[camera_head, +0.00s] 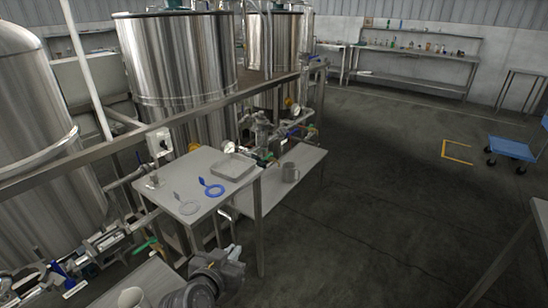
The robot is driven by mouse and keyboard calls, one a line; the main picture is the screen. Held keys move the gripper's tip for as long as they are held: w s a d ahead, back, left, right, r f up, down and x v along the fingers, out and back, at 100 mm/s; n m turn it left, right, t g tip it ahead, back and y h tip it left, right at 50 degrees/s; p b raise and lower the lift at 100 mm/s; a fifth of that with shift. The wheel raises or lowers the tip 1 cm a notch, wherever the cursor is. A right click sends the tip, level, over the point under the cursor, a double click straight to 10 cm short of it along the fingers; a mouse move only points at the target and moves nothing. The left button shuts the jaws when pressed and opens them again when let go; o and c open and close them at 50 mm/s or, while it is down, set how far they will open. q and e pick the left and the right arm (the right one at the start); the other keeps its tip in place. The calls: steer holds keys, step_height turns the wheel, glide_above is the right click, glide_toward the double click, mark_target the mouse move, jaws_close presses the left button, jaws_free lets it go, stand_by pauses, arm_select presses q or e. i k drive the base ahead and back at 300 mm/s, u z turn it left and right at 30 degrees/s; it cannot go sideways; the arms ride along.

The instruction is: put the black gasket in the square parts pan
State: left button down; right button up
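I see no black gasket in this view. The square parts pan (233,167) is a shallow grey tray on the far right part of a small metal table (222,203). Its inside looks empty. A pale grey ring gasket (188,207) with a tab lies nearer the front left. What seems to be my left gripper (232,256) is at the bottom, below and in front of the table; its fingers are not clear. My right gripper is not in view.
A grey mug (290,174) stands on a lower bench to the right. A pale cup (132,298) is at the bottom left. Steel tanks (180,60) and a rail stand behind the table. A blue cart (511,148) is far right. The middle floor is clear.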

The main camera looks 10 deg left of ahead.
mark_target(242, 163)
steer(key=z, duration=0.75)
steer(key=i, duration=2.1)
steer(key=u, duration=1.3)
steer(key=i, duration=0.6)
steer(key=u, duration=0.5)
